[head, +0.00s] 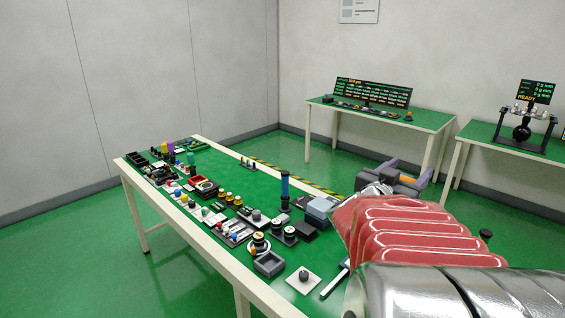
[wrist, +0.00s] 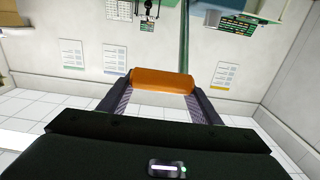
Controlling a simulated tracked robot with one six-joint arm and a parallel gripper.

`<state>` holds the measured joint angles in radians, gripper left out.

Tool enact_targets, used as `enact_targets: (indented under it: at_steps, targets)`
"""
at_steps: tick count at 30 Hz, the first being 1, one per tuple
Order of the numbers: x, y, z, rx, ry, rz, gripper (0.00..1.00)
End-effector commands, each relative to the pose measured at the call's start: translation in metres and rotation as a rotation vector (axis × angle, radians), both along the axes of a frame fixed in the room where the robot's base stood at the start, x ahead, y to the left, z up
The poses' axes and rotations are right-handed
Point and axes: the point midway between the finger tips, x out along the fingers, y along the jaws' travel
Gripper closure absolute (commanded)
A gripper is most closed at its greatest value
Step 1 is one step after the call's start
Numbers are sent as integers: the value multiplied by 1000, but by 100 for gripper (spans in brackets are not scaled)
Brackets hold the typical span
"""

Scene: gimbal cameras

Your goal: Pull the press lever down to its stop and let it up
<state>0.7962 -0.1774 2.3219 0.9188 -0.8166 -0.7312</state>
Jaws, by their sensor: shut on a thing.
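My gripper (head: 408,184) is out over the right side of the bench in the head view, beyond my red-sleeved arm. Its two dark fingers also show in the wrist view (wrist: 160,104), shut on an orange bar (wrist: 162,80) that spans between their tips. A bit of the orange bar (head: 407,179) shows between the fingers in the head view. It looks like a lever grip, but no link to a press shows. The press body cannot be made out; my arm covers that part of the bench.
The long bench (head: 282,300) carries many small parts, knobs and trays. A blue upright handle (head: 285,188) and a blue-grey box (head: 320,207) stand near my arm. Behind are a green table (head: 425,124) with a display board (head: 372,92) and another with a gimbal rig (head: 522,132).

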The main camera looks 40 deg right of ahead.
Motion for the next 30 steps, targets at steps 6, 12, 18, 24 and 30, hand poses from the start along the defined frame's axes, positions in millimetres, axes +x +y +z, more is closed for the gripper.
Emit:
enact_targets:
  at_steps: [6,12,18,24,30]
  targets:
    - [1,2,1,-4,-2,4,69]
    - [1,10,-7,-1,-1,5,69]
    - [0,15,-12,-2,-1,4,69]
    - [-1,20,-18,0,1,5,69]
    - [-2,24,-23,1,0,5,69]
